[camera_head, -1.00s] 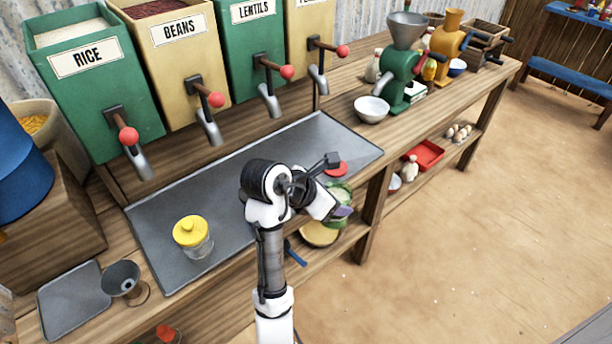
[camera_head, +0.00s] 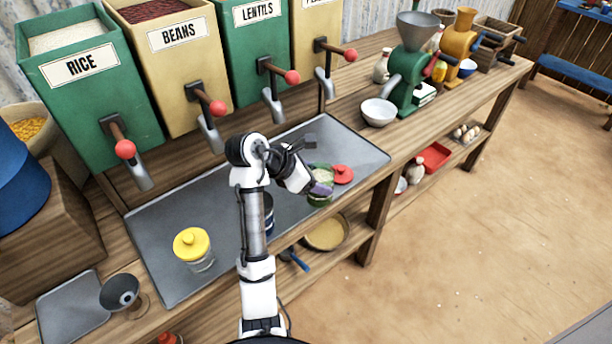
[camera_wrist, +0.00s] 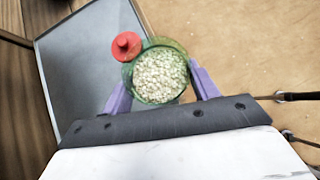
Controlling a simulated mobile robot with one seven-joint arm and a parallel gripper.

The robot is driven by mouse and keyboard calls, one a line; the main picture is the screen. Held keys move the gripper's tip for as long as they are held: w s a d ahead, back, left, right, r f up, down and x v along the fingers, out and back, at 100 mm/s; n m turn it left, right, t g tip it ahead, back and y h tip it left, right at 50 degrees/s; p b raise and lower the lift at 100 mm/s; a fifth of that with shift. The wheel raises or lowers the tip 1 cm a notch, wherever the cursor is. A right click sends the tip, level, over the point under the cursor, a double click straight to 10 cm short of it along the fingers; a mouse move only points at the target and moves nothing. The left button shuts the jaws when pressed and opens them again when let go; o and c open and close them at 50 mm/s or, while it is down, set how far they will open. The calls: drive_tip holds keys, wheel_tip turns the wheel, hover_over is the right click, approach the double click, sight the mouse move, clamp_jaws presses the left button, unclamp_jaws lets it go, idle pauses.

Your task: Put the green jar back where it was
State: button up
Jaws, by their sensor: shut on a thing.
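The green jar (camera_head: 321,201) is glass, lidless and full of white grains, and it looks upright. My gripper (camera_head: 320,189) is shut on it, with one purple finger on each side. In the wrist view the jar (camera_wrist: 160,75) sits between the fingers of my gripper (camera_wrist: 160,84). It overlaps the front edge of the grey metal tray (camera_head: 345,143); whether its base touches is hidden. A round red lid (camera_head: 342,175) lies on the tray close beside the jar, and it shows left of the jar in the wrist view (camera_wrist: 126,46).
A yellow-lidded glass jar (camera_head: 193,248) stands at the tray's left. A dark blue item (camera_head: 268,214) is partly hidden behind my arm. Dispenser spouts (camera_head: 275,108) hang over the tray's back. A white bowl (camera_head: 379,112) and green grinder (camera_head: 405,80) stand right. The tray's middle looks free.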

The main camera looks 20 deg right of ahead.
drive_tip(key=shift+w+a+f+p, duration=0.3)
drive_tip(key=shift+w+f+p, duration=0.05)
drive_tip(key=shift+w+f, duration=0.55)
drive_tip(key=shift+w+a+f+p, duration=0.3)
drive_tip(key=shift+w+f, duration=0.55)
drive_tip(key=o, duration=1.3)
drive_tip(key=shift+f, duration=0.15)
drive_tip(key=shift+a+r, duration=0.1)
drive_tip(key=shift+r, duration=0.2)
drive_tip(key=p+v, duration=0.1)
drive_tip(key=v, duration=1)
drive_tip(key=shift+a+r, duration=0.2)
drive_tip(key=shift+a, duration=0.05)
